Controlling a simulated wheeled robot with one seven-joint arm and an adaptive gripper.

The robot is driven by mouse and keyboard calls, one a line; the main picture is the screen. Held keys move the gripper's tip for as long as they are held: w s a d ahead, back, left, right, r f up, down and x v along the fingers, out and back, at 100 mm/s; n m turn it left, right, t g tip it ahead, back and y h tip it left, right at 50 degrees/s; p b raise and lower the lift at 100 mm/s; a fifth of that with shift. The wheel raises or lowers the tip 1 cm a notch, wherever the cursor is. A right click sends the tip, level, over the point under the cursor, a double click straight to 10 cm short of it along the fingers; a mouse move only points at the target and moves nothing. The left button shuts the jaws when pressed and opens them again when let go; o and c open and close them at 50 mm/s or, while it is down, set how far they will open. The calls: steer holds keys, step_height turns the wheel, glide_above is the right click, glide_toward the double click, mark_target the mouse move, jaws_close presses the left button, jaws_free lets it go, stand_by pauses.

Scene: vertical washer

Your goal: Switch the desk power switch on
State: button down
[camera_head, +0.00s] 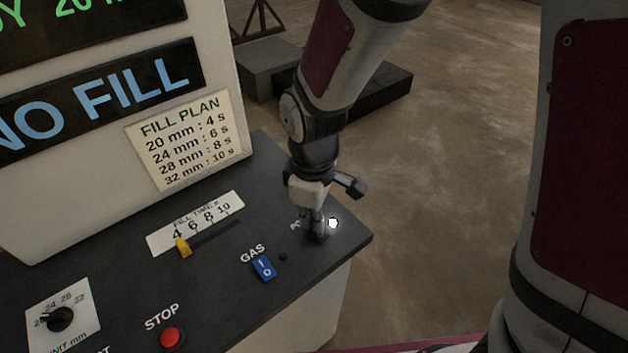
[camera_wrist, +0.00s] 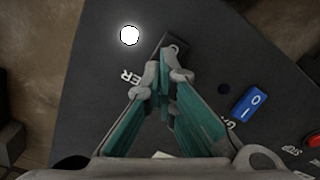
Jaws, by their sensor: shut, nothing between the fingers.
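My gripper (camera_head: 316,232) points down at the right corner of the dark desk panel (camera_head: 215,270), with its fingers shut and empty. In the wrist view, my fingertips (camera_wrist: 170,62) meet over the panel beside a partly covered label ending in "ER". The power switch is mostly hidden by my fingers; a dark edge at the fingertips may be part of it, and I cannot tell its position or whether I touch it. A round white lamp (camera_head: 333,223) beside my fingers is lit. It also glows in the wrist view (camera_wrist: 129,35).
A blue GAS rocker (camera_head: 263,267) is close to my gripper, at lower left. A yellow fill-time slider (camera_head: 183,248), a red STOP button (camera_head: 172,338) and a black dial (camera_head: 60,319) lie further left. A display board (camera_head: 100,90) rises behind the panel.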

steer(key=shift+r+p, duration=1.85)
steer(key=shift+r, duration=1.6)
steer(key=s+d+r+m+t, duration=0.25)
steer(key=d+r+m, duration=0.25)
steer(key=d+r, duration=0.5)
steer(key=s+d+r+m+t, duration=0.3)
steer(key=s+d+r+m, duration=0.3)
steer(key=s+r, duration=0.4)
steer(key=shift+s+r+m, duration=0.15)
steer(key=shift+r+m, duration=0.15)
steer(key=shift+m, duration=0.6)
